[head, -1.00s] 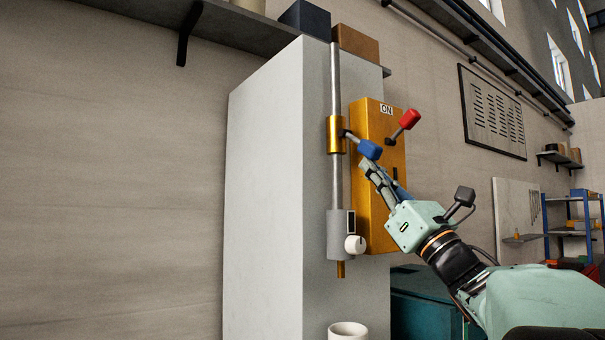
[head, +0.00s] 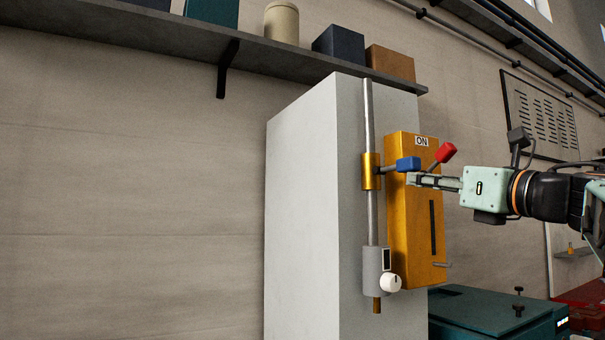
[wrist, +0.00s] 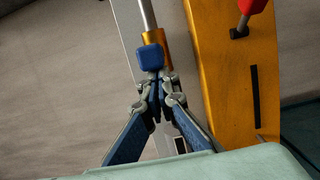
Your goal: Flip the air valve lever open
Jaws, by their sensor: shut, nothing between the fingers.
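The lever with the blue handle (head: 408,164) sticks out to the right from a brass valve body (head: 371,171) on a vertical pipe. It is close to level, tilted slightly up. My gripper (head: 412,180) is shut and empty, coming from the right with its fingertips just below the blue handle. In the wrist view the blue handle (wrist: 151,57) is just beyond the closed fingertips (wrist: 160,84), with the brass valve body (wrist: 155,38) behind it. I cannot tell whether the fingertips touch the handle.
A yellow box (head: 408,235) marked ON, with a red-handled lever (head: 445,152), stands close right of the pipe. A grey regulator with a white knob (head: 390,282) is below. The grey cabinet (head: 300,220) carries these. A shelf (head: 290,60) runs above; a teal case (head: 495,315) is lower right.

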